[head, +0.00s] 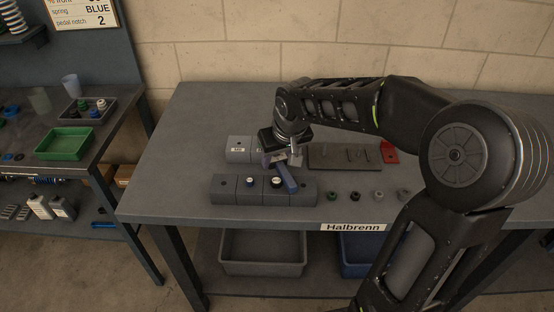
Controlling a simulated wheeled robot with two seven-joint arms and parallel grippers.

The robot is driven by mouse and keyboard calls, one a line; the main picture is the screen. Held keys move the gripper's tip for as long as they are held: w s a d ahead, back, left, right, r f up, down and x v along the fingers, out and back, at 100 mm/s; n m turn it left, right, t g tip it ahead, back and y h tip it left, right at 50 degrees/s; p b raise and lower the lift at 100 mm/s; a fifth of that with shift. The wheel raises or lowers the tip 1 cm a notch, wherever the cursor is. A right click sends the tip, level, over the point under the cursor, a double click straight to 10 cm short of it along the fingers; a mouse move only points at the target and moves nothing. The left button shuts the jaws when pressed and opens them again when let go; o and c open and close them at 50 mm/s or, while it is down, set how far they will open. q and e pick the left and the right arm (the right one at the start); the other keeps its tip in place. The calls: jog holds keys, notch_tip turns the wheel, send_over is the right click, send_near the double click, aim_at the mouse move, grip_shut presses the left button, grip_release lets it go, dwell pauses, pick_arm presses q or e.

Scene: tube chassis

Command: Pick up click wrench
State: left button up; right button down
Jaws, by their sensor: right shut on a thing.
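My right gripper (277,160) reaches in from the right and points down over the middle of the table. It is shut on the click wrench, whose blue handle (287,180) slants down toward the front, above the row of grey blocks. The gripper hides the upper part of the wrench. I cannot tell whether the wrench still touches anything below it. My left gripper is not in view.
A row of grey blocks (233,190) with small knobs stands below the gripper. Behind are more light blocks (238,150), a dark plate with pins (340,156) and a red piece (389,152). Several small knobs (355,196) line the front right. The table's left side is clear.

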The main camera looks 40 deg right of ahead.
aim_at(278, 160)
jog(key=shift+r, duration=0.15)
notch_tip(278, 160, up, 10)
dwell(0.4)
dwell(0.6)
